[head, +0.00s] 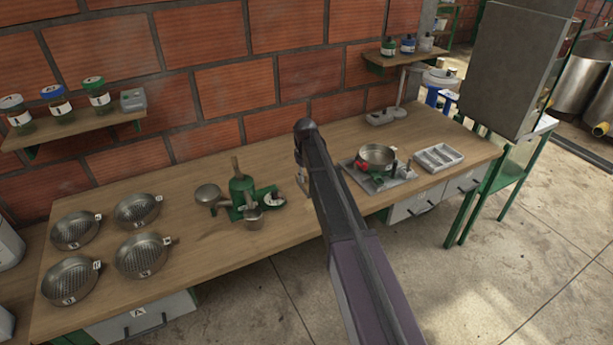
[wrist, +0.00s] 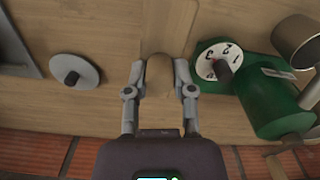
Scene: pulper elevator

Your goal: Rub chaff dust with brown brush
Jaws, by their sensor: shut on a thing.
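My gripper (wrist: 159,85) is shut on a brown thing (wrist: 158,71), likely the brown brush, which shows as a rounded tan-brown shape between the fingertips. Its bristles cannot be made out. In the head view my arm hides most of my gripper (head: 302,182), which is over the wooden workbench (head: 180,220) just right of the green grinder (head: 244,195). The grinder, with its white numbered dial (wrist: 217,58), also shows at the right of the wrist view, apart from my fingers. I cannot make out chaff dust in either view.
Several sieve pans (head: 140,257) stand at the left of the bench. A grey tray (head: 352,170) with a metal pan (head: 377,155) is at the right, near a compartment tray (head: 438,157). A grey disc with a dark knob (wrist: 74,72) lies left of my gripper. A brick wall (head: 230,85) stands behind.

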